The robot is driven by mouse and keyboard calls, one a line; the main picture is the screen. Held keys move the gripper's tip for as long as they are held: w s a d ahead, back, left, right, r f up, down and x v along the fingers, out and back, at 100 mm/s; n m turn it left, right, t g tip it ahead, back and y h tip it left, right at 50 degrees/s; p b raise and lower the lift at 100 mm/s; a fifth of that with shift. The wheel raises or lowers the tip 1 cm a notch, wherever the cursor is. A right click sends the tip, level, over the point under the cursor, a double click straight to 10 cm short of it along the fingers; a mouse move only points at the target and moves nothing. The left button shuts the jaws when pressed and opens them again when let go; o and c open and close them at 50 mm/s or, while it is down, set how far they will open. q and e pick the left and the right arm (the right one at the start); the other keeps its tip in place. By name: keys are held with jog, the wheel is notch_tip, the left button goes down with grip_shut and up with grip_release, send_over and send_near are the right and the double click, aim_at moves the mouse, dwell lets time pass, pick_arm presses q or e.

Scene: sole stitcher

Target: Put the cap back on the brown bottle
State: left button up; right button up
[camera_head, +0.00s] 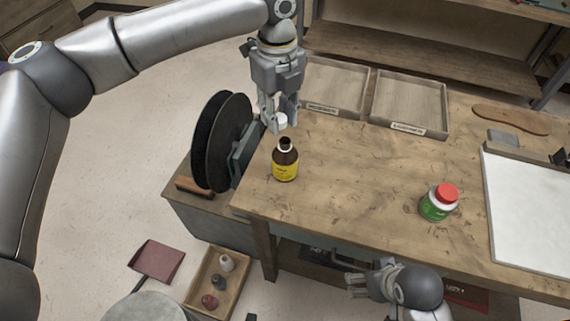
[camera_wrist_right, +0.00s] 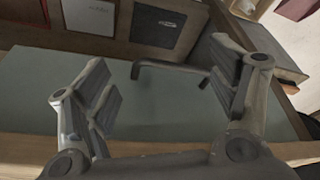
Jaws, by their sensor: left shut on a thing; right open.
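The brown bottle (camera_head: 285,166) with a yellow label stands upright near the left end of the wooden workbench, its dark neck uncapped. My left gripper (camera_head: 279,117) is shut on the white cap (camera_head: 281,121) and holds it above the bottle, slightly to the left of the neck and apart from it. My right gripper (camera_head: 358,280) is low at the front edge of the bench, far from the bottle. In the right wrist view its fingers (camera_wrist_right: 165,95) are spread apart with nothing between them.
A green and white jar with a red lid (camera_head: 438,202) stands right of the bottle. Black sanding discs (camera_head: 221,141) are at the bench's left end. Wooden trays (camera_head: 409,101) lie at the back, a white board (camera_head: 530,210) at right. The bench middle is clear.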

pick_arm(q)
jog(key=shift+w+d+r+m, duration=0.2)
jog(key=shift+w+d+m, duration=0.3)
jog(key=shift+m, duration=0.5)
pick_arm(e)
jog(key=w+a+r+m+t+y, duration=0.1)
jog(key=w+a+r+m+y, duration=0.15)
jog(key=a, duration=0.35)
jog(key=w+a+r+m+t+y, duration=0.2)
jog(key=a+r+y, duration=0.15)
jog(key=a, duration=0.25)
jog(key=m+t+y, duration=0.3)
jog(key=m+t, duration=0.6)
jog(key=m, duration=1.7)
send_near(291, 165)
jog(key=shift+w+a, duration=0.2)
jog(key=shift+a, duration=0.35)
pick_arm(q)
jog(key=shift+d, duration=0.1)
pick_arm(e)
jog(key=shift+w+d+f+m, duration=0.2)
jog(key=shift+d+m, duration=0.05)
jog(key=shift+m, duration=0.4)
jog(key=shift+w, duration=0.1)
jog(key=shift+x, duration=5.95)
